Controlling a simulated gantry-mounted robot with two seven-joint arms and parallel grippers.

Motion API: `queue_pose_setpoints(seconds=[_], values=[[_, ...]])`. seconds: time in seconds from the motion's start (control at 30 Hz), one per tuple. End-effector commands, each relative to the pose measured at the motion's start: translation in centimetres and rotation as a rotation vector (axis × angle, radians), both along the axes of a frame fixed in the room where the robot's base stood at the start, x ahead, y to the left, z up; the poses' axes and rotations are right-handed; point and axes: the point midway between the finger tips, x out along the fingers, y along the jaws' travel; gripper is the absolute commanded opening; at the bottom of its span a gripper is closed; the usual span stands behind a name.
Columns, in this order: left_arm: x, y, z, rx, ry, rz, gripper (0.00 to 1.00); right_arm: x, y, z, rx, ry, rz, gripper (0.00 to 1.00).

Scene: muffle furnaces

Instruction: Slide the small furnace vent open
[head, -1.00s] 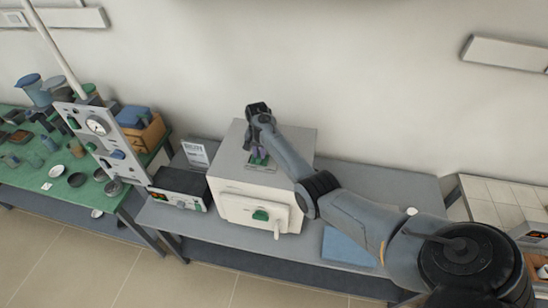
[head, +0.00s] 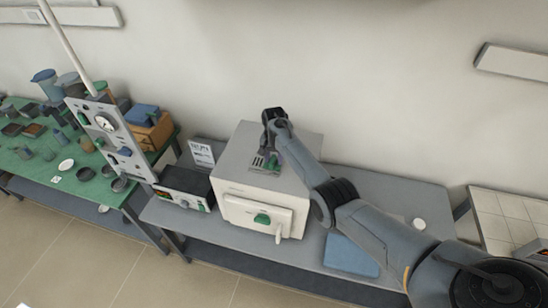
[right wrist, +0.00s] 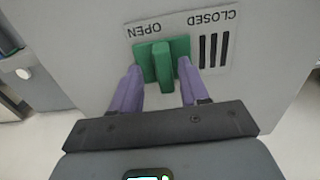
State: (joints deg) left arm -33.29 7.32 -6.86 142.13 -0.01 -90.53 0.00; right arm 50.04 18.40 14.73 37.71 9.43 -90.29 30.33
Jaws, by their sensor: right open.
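The small white furnace (head: 262,205) stands on the bench with its front door closed. Its vent plate (right wrist: 205,25) is on the top, marked OPEN and CLOSED, upside down in the right wrist view. The green vent slider (right wrist: 162,65) sits towards the OPEN side, and dark slots (right wrist: 213,50) are uncovered beside it under CLOSED. My right gripper (head: 272,160) is over the vent. In the right wrist view its purple fingers (right wrist: 160,80) are open and straddle the slider's raised tab, with gaps on both sides. My left gripper is not in view.
A black control box (head: 185,183) stands left of the furnace, with a white card (head: 201,153) behind it. A blue pad (head: 350,255) lies on the bench at right. The gauge panel (head: 108,135) stands by the cluttered green table (head: 70,180).

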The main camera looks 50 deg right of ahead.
Motion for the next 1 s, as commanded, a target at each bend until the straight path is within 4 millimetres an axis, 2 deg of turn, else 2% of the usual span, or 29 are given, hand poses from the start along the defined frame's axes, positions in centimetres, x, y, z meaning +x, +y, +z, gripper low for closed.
queue_pose_setpoints(seconds=[0.27,0.7,1.0], values=[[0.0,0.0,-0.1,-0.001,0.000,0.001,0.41,0.1,0.0,1.1,-0.002,-0.003,0.000,0.45],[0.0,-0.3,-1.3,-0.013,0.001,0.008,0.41,0.1,-0.1,8.1,-0.002,-0.004,-0.001,0.45],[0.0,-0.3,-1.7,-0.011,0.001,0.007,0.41,0.0,0.0,10.6,0.000,-0.001,-0.001,0.45]])
